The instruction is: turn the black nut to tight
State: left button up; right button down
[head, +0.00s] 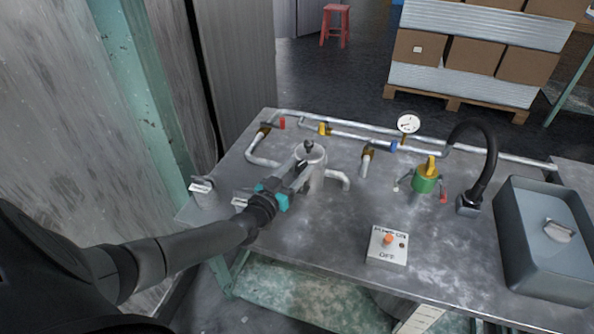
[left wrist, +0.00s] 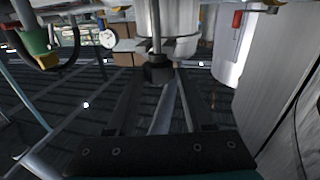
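A pale metal vessel (head: 316,178) stands on the workbench, with the black nut (head: 309,146) at its top around a thin upright stem. My left gripper (head: 303,166) reaches in from the left, close to the vessel's top and just in front of the nut. In the left wrist view the black nut (left wrist: 158,70) shows on its stem, at the far end of the gap between my left gripper's fingers (left wrist: 157,82). The fingers stand apart. I cannot tell whether they touch the nut. My right gripper is in neither view.
The metal workbench (head: 330,235) carries pipes with coloured valves, a gauge (head: 408,124), a green valve with a yellow handle (head: 426,178), a black curved spout (head: 489,155), a switch box (head: 387,247) and a grey bin (head: 540,235). The bench's front middle is mostly clear.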

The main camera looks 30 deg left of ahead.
pick_arm(q)
jog(key=shift+o, duration=1.4)
jog(key=shift+s+f, duration=0.1)
jog(key=shift+f, duration=0.05)
jog(key=shift+f, duration=0.1)
jog(key=shift+s, duration=0.2)
jog(key=s+p, duration=0.5)
jog(key=s, duration=1)
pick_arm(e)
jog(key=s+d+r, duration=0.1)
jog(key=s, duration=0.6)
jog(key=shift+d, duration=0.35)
pick_arm(q)
jog(key=shift+w+d, duration=0.1)
jog(key=shift+d, duration=0.05)
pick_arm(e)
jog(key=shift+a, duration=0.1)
